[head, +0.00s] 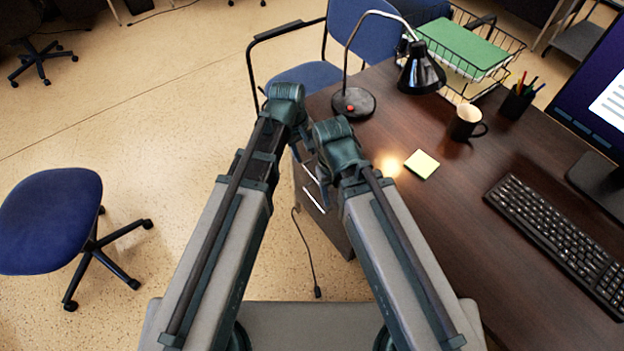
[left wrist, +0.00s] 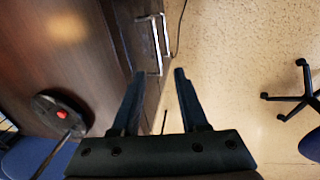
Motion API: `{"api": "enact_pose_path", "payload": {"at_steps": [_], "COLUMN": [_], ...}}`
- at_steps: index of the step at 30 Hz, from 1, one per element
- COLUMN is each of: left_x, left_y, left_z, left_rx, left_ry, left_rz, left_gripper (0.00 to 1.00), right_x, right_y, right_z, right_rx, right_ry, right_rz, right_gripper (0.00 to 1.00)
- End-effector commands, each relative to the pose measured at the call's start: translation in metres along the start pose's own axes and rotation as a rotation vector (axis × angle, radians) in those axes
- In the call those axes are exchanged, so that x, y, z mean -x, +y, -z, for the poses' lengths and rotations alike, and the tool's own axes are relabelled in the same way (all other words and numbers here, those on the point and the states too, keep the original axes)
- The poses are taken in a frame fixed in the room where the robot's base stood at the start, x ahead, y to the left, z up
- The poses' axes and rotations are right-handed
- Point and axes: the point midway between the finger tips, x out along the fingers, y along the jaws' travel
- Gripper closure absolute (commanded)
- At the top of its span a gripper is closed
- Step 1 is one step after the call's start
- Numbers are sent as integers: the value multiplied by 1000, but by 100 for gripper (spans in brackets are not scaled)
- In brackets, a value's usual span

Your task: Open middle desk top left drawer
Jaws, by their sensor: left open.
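The dark wood middle desk (head: 470,225) has a drawer pedestal (head: 338,226) under its left end, with silver bar handles. One handle (head: 313,201) shows clear in the head view; my arms partly cover the drawer fronts above it. In the left wrist view two silver handles (left wrist: 154,47) lie side by side ahead of the fingertips. My left gripper (left wrist: 160,73) is open and empty, its fingers pointing at the handles. The near end of a handle shows between the fingertips; I cannot tell whether they touch. My right arm is beside the left; its gripper is hidden.
A desk lamp (head: 352,102), mug (head: 467,122), sticky notes (head: 422,164) and keyboard (head: 560,232) are on the desk. A blue chair (head: 310,75) stands behind it. A blue swivel chair (head: 50,220) stands left. A cable (head: 306,250) hangs by the pedestal. Floor between is clear.

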Motion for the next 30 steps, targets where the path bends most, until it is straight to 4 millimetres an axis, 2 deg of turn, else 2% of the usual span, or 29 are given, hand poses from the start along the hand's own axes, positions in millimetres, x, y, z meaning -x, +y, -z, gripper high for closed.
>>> {"api": "enact_pose_path", "payload": {"at_steps": [1,3,8,14,20,30], "left_x": [-6,-6,-6,-16,-38,-88], "left_y": [3,5,5,5,5,5], "left_z": [6,8,8,7,7,8], "left_rx": [35,63,69,67,66,66], "left_ry": [1,1,1,1,1,1], "left_rz": [-11,-19,-20,-19,-19,-19], "left_gripper": [56,56,56,56,56,56], "right_x": [-6,-6,-6,-16,-37,-85], "right_y": [-1,-1,-1,-2,-4,-8], "right_z": [0,0,0,1,2,5], "right_rx": [0,0,0,0,0,0], "right_ry": [0,0,0,0,0,0], "right_rz": [0,0,0,0,0,0], "right_gripper": [39,39,39,39,39,39]}}
